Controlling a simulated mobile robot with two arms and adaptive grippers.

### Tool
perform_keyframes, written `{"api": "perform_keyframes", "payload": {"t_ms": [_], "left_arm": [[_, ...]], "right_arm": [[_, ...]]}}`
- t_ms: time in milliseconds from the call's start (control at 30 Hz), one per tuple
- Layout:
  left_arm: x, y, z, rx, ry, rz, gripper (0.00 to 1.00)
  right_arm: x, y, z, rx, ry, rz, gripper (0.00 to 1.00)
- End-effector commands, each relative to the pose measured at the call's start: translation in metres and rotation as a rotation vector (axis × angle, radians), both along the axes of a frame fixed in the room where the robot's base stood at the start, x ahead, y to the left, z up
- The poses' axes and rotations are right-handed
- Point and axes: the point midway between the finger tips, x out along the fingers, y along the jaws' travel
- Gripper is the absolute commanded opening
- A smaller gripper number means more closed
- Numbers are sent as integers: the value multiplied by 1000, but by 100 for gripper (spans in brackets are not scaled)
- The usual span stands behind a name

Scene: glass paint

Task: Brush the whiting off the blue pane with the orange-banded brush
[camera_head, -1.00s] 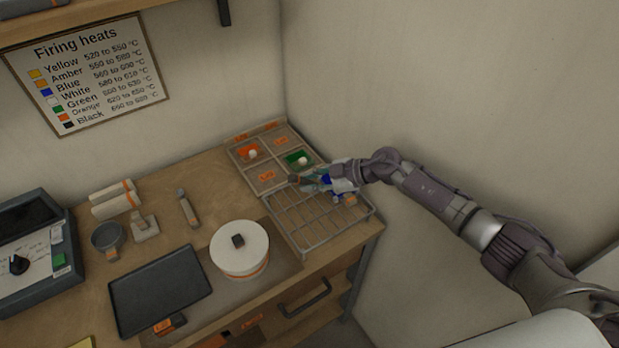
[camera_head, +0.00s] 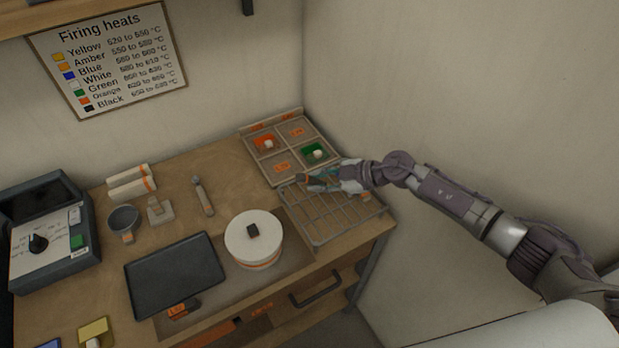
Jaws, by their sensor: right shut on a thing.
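My right gripper (camera_head: 322,183) is low over the wire rack (camera_head: 326,238), at its back edge next to the divided tray. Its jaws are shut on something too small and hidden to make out. I cannot tell whether it is the brush. No blue shows at the gripper now. A dark blue piece (camera_head: 47,343), partly cut off, lies at the bottom left corner; I cannot tell whether it is the blue pane or if whiting is on it. No brush is clearly recognisable. A slim tool with an orange band (camera_head: 203,196) lies on the bench. My left gripper is out of view.
The divided tray (camera_head: 268,170) holds an orange piece (camera_head: 264,143) and a green piece (camera_head: 315,152). A white lidded pot (camera_head: 254,248), dark tray (camera_head: 176,275), grey cup (camera_head: 124,220) and control box (camera_head: 52,245) stand on the bench. A yellow piece (camera_head: 93,330) lies at bottom left. Walls close the right side.

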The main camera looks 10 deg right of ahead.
Motion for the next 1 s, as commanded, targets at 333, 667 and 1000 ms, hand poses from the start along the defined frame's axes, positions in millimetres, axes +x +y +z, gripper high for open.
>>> {"api": "perform_keyframes", "payload": {"t_ms": [333, 667, 1000], "left_arm": [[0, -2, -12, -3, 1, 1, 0], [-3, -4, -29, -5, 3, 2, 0], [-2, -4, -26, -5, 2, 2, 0]], "right_arm": [[14, -6, -4, -7, 10, -6, 0], [44, -5, -5, -2, 11, -1, 0], [47, -6, 2, -3, 6, -2, 0]]}}
